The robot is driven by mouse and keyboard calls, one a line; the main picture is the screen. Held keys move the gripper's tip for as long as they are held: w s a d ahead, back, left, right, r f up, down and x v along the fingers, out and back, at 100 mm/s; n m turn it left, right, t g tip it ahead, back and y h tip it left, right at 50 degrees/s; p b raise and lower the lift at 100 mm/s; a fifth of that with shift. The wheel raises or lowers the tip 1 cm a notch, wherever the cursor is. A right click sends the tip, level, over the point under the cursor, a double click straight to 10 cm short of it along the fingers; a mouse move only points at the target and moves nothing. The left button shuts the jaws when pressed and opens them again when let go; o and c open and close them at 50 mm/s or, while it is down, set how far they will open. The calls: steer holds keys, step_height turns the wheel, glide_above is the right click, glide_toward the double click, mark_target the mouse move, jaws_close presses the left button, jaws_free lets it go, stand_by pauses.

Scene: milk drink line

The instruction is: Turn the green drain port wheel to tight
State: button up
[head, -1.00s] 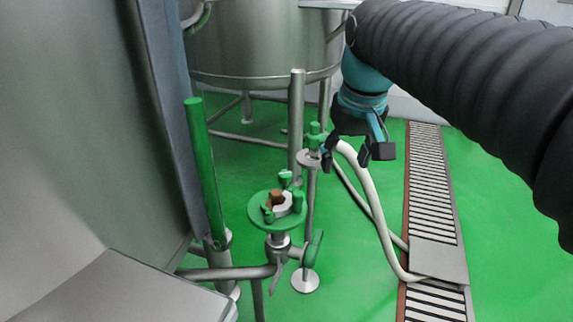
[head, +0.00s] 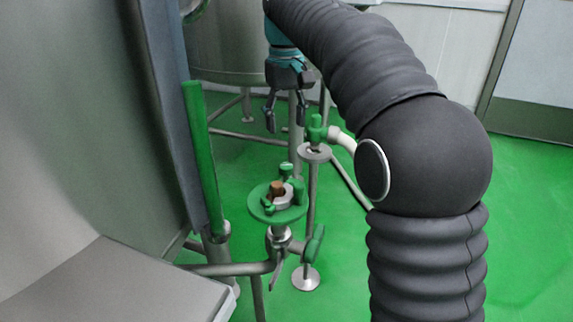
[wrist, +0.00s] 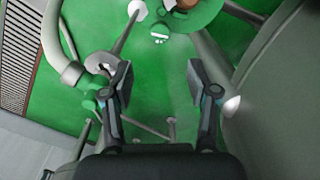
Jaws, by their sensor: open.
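A flat green wheel (head: 262,213) with upright green lugs sits low at the picture's centre, on top of a steel pipe fitting. A brown piece (head: 277,187) and a pale grey clamp-like piece (head: 284,199) are on it. In the wrist view the green wheel (wrist: 207,14) shows only partly, cut by the top edge. My gripper (head: 286,120) is open and empty, pointing down above and beyond the wheel, apart from it. In the wrist view my gripper (wrist: 160,70) has its fingers spread over green floor. I see no tight marking.
A small green valve (head: 317,132) on a steel post stands right of my gripper, with a white hose (head: 343,140) attached. A green upright tube (head: 203,150) and a grey tank wall are at left. A steel tank (head: 225,90) stands behind. Floor at far right is clear.

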mark_target(286, 165)
step_height(286, 165, down, 11)
steer(key=b, duration=0.3)
steer(key=shift+r, duration=0.1)
jaws_close()
